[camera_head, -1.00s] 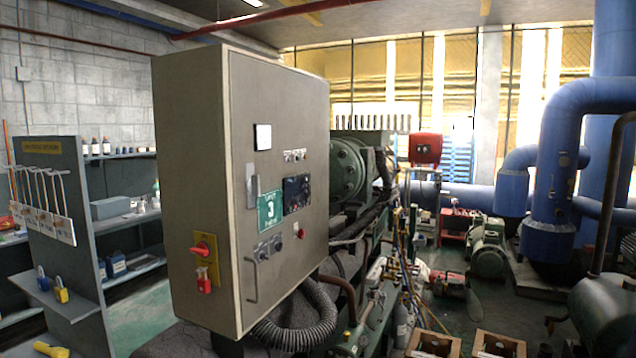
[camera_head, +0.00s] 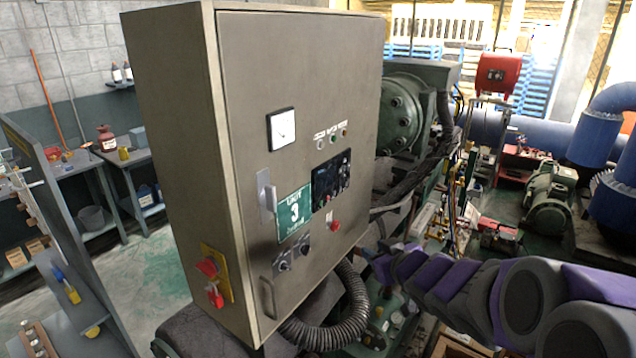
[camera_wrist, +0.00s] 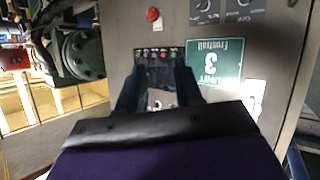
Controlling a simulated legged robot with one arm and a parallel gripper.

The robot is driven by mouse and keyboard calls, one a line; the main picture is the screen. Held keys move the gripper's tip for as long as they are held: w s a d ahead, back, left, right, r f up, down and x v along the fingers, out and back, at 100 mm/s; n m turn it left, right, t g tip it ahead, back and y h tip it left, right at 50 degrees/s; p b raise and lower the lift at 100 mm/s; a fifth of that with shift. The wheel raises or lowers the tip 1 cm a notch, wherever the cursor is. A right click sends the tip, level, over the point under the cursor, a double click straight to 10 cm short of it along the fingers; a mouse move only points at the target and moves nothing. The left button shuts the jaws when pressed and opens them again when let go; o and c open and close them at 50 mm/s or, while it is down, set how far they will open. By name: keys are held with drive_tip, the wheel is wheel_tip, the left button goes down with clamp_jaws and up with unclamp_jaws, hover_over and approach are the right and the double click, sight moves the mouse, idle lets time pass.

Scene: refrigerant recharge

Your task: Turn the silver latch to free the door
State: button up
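The silver latch (camera_head: 267,196) is a small metal plate with a lever on the grey cabinet door (camera_head: 240,110), left of the green Unit 3 sign (camera_head: 294,214). The door is shut. In the wrist view, which is upside down, the latch (camera_wrist: 254,96) shows as a pale shape right of the sign (camera_wrist: 216,60). My gripper (camera_wrist: 157,78) has its two dark fingers apart with nothing between them. It faces the dark display panel (camera_wrist: 160,72) and is off to one side of the latch, not touching it.
A red switch (camera_head: 208,267) with a red lock (camera_head: 215,295) is on the cabinet's side. A loop handle (camera_head: 267,298) is low on the door. A corrugated hose (camera_head: 335,322) hangs below. Green machinery (camera_head: 402,112) stands behind to the right.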

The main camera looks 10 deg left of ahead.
drive_tip(key=a+r+n+g+y+p, duration=0.1)
drive_tip(key=a+r+n+y+p, duration=0.25)
drive_tip(key=a+r+y, duration=0.35)
drive_tip(key=n+g+y+p, duration=0.2)
drive_tip(key=g+p, duration=0.1)
drive_tip(key=g, duration=0.1)
approach(276, 200)
drive_tip(key=b+x, duration=0.2)
drive_tip(key=x, duration=0.4)
drive_tip(key=shift+s+f, duration=0.15)
drive_tip(key=shift+f, duration=0.05)
drive_tip(key=shift+x, duration=1.15)
drive_tip(key=shift+r, duration=0.15)
clamp_jaws()
drive_tip(key=shift+n+t+b, duration=0.3)
drive_tip(key=shift+n+b, duration=0.85)
drive_tip(key=shift+b, duration=0.75)
drive_tip(key=shift+n+b, duration=1)
drive_tip(key=shift+b, duration=0.1)
drive_tip(key=shift+d+n+b, duration=0.1)
drive_tip(key=shift+n+b, duration=1.7)
drive_tip(key=shift+b, duration=0.45)
drive_tip(key=shift+n+b, duration=0.4)
drive_tip(key=shift+b, duration=0.05)
